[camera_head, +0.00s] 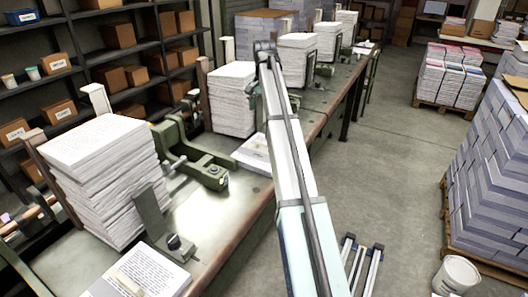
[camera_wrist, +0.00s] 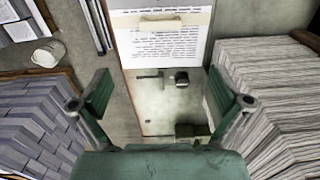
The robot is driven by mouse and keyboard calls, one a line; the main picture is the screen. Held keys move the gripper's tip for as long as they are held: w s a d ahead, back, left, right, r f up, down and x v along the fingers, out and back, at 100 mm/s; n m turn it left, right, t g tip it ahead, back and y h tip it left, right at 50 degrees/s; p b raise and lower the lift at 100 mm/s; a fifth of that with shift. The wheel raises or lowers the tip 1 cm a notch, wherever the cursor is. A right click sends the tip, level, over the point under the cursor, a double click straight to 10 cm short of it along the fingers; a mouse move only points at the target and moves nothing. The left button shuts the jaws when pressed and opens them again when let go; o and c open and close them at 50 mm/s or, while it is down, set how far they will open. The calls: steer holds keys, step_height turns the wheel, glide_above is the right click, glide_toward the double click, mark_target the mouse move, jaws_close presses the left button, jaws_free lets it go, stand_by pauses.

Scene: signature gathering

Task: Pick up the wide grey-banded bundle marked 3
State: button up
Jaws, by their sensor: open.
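A printed paper bundle with a pale beige-looking band (camera_wrist: 160,21) lies flat at the top of the wrist view. A banded bundle (camera_head: 140,272) lies on the bench at the lower left of the head view. A second low bundle (camera_head: 255,152) lies farther along the bench, partly beside my arm. I cannot read a 3 on any of them, nor make out a wide grey band. My gripper (camera_wrist: 161,94) is open and empty, its green fingers apart, with the bundle beyond its fingertips.
A tall paper stack (camera_head: 108,180) stands at the bench's left, with a green clamp (camera_head: 200,160) beside it. More stacks (camera_head: 233,98) stand farther along. The bench (camera_head: 215,222) has bare room between. A grey pallet load (camera_head: 495,170) and white bucket (camera_head: 456,275) stand on the floor.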

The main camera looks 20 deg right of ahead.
steer(key=p, duration=0.3)
glide_toward(264, 143)
steer(key=f, duration=0.5)
steer(key=shift+w+d+f, duration=0.15)
steer(key=shift+w+d, duration=0.05)
steer(key=shift+w, duration=0.05)
steer(key=shift+s+a+f+p, duration=0.15)
steer(key=shift+f+p, duration=0.45)
steer(key=shift+f, duration=0.7)
steer(key=shift+s+a+f+p, duration=0.15)
steer(key=shift+f+p, duration=0.4)
steer(key=shift+f, duration=0.75)
steer(key=shift+w, duration=0.1)
steer(key=c, duration=1.7)
steer(key=shift+r, duration=0.15)
